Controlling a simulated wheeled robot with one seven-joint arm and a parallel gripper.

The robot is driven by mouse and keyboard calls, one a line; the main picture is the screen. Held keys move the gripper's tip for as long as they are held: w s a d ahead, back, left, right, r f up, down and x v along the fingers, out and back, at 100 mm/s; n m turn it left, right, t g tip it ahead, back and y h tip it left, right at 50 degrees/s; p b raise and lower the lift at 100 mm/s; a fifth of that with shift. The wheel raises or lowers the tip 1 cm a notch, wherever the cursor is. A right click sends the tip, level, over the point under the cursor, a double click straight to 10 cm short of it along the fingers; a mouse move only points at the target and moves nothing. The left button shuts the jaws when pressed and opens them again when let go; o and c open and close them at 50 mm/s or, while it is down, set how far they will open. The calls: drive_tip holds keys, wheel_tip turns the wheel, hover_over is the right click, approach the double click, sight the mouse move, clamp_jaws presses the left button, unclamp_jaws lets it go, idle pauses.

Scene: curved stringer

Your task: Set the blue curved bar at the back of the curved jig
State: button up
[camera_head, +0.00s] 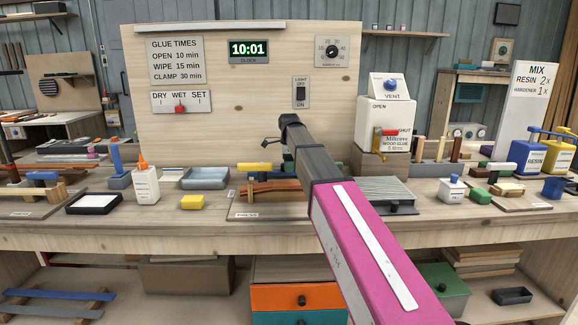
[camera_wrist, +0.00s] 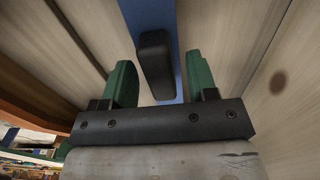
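In the wrist view my gripper (camera_wrist: 158,66) has its two green fingers apart. A black block-like grip (camera_wrist: 154,60) on a blue strip (camera_wrist: 150,14) shows between them, with a gap to each finger. The strip looks like the blue curved bar, but I see only part of it. In the head view the curved jig, with orange-brown curved pieces (camera_head: 272,188), sits on a board (camera_head: 240,207) mid-bench. My pink arm covers its right side.
A yellow block (camera_head: 192,202), a white glue bottle (camera_head: 146,186) and a grey tray (camera_head: 205,178) stand left of the jig. A grey ribbed block (camera_head: 386,190) is to its right. A tall wooden panel (camera_head: 225,115) stands behind. A blue-grey strip (camera_head: 45,294) lies on the lower shelf.

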wheel_tip(320, 180, up, 12)
drive_tip(key=shift+r, duration=0.15)
idle(0.5)
